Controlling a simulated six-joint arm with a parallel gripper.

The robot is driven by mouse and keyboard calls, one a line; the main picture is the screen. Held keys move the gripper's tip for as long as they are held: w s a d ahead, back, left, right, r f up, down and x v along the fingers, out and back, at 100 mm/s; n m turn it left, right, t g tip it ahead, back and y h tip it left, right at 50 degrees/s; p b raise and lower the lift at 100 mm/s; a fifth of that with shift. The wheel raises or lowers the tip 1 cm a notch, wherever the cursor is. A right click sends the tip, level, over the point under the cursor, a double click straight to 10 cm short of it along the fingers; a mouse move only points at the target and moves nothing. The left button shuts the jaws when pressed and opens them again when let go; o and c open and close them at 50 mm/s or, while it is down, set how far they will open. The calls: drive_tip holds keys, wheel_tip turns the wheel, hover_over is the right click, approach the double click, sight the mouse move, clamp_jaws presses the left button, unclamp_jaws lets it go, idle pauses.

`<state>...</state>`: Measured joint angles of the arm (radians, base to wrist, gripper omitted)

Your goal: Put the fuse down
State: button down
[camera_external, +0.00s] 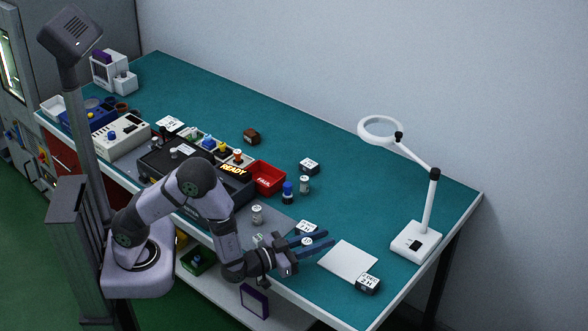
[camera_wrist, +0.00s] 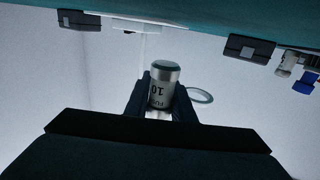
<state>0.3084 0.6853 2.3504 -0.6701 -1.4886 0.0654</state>
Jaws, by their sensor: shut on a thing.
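My gripper (camera_external: 318,244) reaches out over the front right part of the bench, beside a white sheet (camera_external: 348,259). Its two dark blue fingers are shut on a fuse (camera_external: 307,241), a small silver cylinder. In the wrist view the fuse (camera_wrist: 163,91) sits between the fingertips (camera_wrist: 160,100), with a dark end and a printed label that reads "10" upside down. The fuse looks clear of the bench in the wrist view; its exact height cannot be told.
A labelled block (camera_external: 307,229) stands just behind the fingers, another (camera_external: 368,284) by the sheet. Silver cylinders (camera_external: 257,215) (camera_external: 304,184) and a blue one (camera_external: 288,193) stand nearby, near the red FAIL bin (camera_external: 268,178). A magnifier lamp (camera_external: 416,241) stands right. The back bench is mostly clear.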

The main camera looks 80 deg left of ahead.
drive_tip(key=shift+f, duration=1.8)
drive_tip(key=shift+f, duration=0.1)
drive_tip(key=shift+f, duration=0.1)
drive_tip(key=c, duration=1.5)
unclamp_jaws()
drive_tip(key=b+v, duration=0.1)
drive_tip(key=v, duration=0.2)
drive_tip(key=b+v, duration=0.1)
drive_tip(key=v, duration=0.1)
drive_tip(key=shift+s+d+f, duration=0.15)
drive_tip(key=shift+s+f, duration=0.05)
drive_tip(key=shift+s, duration=0.15)
drive_tip(key=shift+o, duration=0.3)
drive_tip(key=shift+b+v, duration=0.3)
drive_tip(key=shift+v, duration=0.5)
